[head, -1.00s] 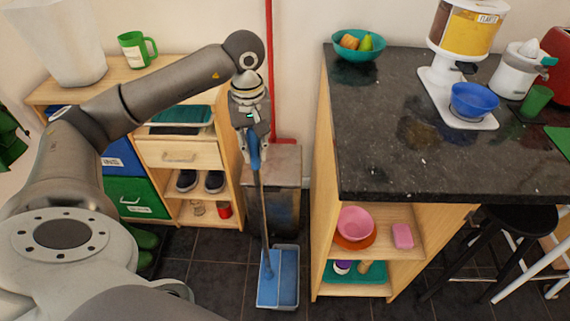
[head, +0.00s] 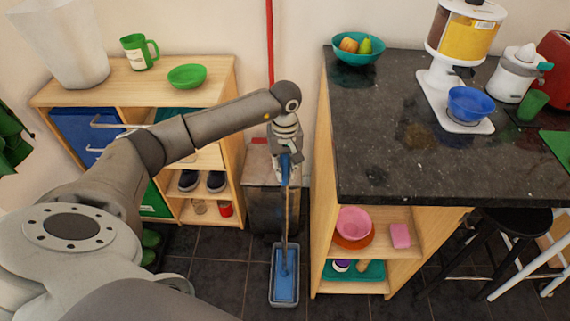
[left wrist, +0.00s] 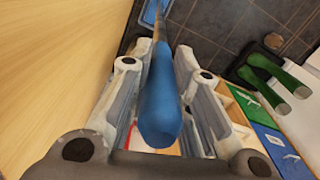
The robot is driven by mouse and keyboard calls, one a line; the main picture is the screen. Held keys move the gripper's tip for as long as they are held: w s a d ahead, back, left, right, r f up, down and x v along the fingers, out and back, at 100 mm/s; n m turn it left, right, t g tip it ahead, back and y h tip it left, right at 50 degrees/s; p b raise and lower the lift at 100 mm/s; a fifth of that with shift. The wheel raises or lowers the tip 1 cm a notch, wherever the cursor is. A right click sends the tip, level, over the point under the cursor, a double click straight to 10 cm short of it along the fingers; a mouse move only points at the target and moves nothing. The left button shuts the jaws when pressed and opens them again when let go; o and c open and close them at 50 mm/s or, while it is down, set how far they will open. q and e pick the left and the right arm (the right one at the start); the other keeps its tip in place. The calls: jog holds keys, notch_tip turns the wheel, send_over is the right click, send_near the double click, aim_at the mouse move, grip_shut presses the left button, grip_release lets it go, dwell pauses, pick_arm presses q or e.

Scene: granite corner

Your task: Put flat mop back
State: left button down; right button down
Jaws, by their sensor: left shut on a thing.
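The flat mop stands near upright in the gap between the shelf unit and the counter. Its blue mop head (head: 285,290) shows within the outline of a grey-blue tray (head: 272,299) on the floor; I cannot tell if it touches the tray's bottom. My left gripper (head: 287,160) is shut on the upper, blue part of the mop handle. In the left wrist view the blue handle (left wrist: 160,105) lies between the two fingers of the left gripper (left wrist: 158,85). My right gripper is not in view.
A grey bin (head: 262,208) and a red pole (head: 269,45) are behind the mop. The wooden shelf unit (head: 238,125) is on the left.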

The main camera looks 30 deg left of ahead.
pick_arm(q)
jog(key=c, duration=1.3)
grip_release()
jog(key=shift+c, duration=0.2)
jog(key=shift+r, duration=0.25)
notch_tip(320, 180, up, 12)
jog(key=shift+f+b, duration=0.15)
jog(key=shift+b, duration=0.8)
